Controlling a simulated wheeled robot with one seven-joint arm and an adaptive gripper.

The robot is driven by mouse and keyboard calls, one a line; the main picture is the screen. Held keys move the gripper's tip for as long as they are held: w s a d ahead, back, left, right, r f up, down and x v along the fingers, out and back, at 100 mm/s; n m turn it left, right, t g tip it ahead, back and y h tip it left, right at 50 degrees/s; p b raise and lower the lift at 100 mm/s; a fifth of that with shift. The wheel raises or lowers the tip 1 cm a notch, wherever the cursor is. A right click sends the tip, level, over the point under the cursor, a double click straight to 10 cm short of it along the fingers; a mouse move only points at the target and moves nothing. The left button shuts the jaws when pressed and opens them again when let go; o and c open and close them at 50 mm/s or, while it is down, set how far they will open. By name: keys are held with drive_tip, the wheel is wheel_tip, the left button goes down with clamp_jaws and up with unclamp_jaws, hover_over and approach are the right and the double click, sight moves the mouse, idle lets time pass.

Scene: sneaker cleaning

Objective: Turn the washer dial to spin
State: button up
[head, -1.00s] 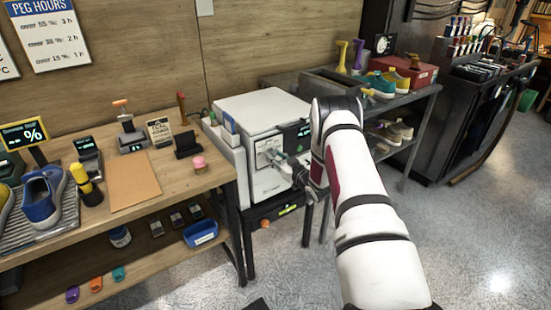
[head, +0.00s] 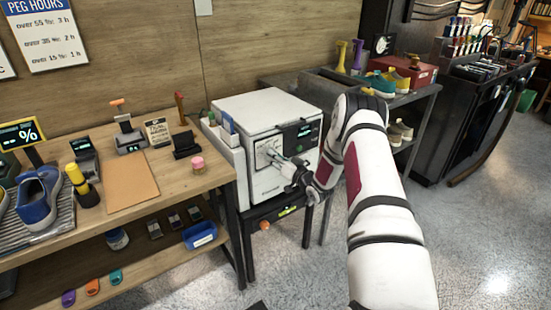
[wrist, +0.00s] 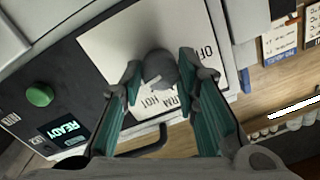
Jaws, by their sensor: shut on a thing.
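The washer (head: 270,103) is a white box on a dark stand in the head view, its front facing my arm. My gripper (head: 281,158) is at the white dial plate on that front. In the wrist view the round grey dial (wrist: 160,70) sits on a white plate (wrist: 110,42) with printed words, OFF and HOT among them. My gripper (wrist: 161,76) has its teal-lined fingers on both sides of the dial, shut on it. A light pointer mark shows on the dial. Part of the plate's lettering is hidden by the fingers.
Beside the plate are a green button (wrist: 40,95) and a display reading READY (wrist: 64,129). A black handle (wrist: 148,146) lies near my fingers. The wooden bench (head: 215,175) stands left of the washer; a grey shelf (head: 425,100) stands behind my arm. Floor at right is clear.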

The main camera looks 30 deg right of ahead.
drive_tip(key=shift+f, duration=0.1)
drive_tip(key=o, duration=1.2)
drive_tip(key=shift+c, duration=0.2)
drive_tip(key=s, duration=1.2)
drive_tip(key=shift+d, duration=0.4)
